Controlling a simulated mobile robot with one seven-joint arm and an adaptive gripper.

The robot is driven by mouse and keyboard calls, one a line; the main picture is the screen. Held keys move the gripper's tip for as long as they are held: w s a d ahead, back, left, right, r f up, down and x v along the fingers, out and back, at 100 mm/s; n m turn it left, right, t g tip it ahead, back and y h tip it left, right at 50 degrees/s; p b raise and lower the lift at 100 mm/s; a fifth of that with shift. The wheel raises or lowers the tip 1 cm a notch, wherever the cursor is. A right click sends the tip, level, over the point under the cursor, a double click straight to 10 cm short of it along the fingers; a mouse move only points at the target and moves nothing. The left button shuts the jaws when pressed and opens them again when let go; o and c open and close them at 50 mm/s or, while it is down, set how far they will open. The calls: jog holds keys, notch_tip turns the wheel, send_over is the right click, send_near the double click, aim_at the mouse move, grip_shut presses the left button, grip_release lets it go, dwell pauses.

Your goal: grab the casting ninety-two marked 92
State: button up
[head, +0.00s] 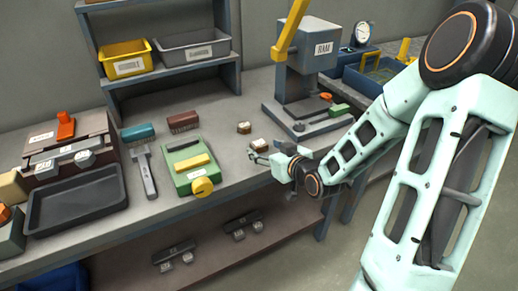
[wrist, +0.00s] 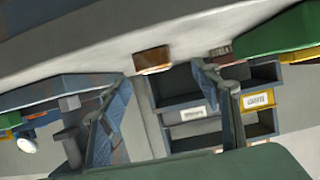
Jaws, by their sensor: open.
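Two small brown blocks with pale tops lie on the bench in the head view, a farther one (head: 244,127) and a nearer one (head: 259,145). I cannot read a 92 on either. Other pale-faced blocks (head: 43,165) sit at the brown machine on the left, their marks too small to read. My gripper (head: 261,157) is open and empty, low at the bench's front, just nearer than the near block. In the wrist view, a brown block (wrist: 152,60) shows between and beyond the open fingers (wrist: 160,76); its marked face is hidden.
A RAM press (head: 305,70) stands behind on the right. A dark tray (head: 76,200) is far left. More blocks (head: 187,257) sit on the lower shelf.

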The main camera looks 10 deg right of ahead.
aim_at(262, 146)
jog(key=shift+d+f+b+x, duration=0.1)
jog(key=shift+d+b+x, duration=0.1)
jog(key=shift+x, duration=1.15)
jog(key=shift+d+f+b+x, duration=0.1)
jog(key=shift+d+b+x, duration=0.1)
jog(key=shift+x, duration=1.15)
jog(key=shift+c, duration=0.4)
jog(key=c, duration=1.2)
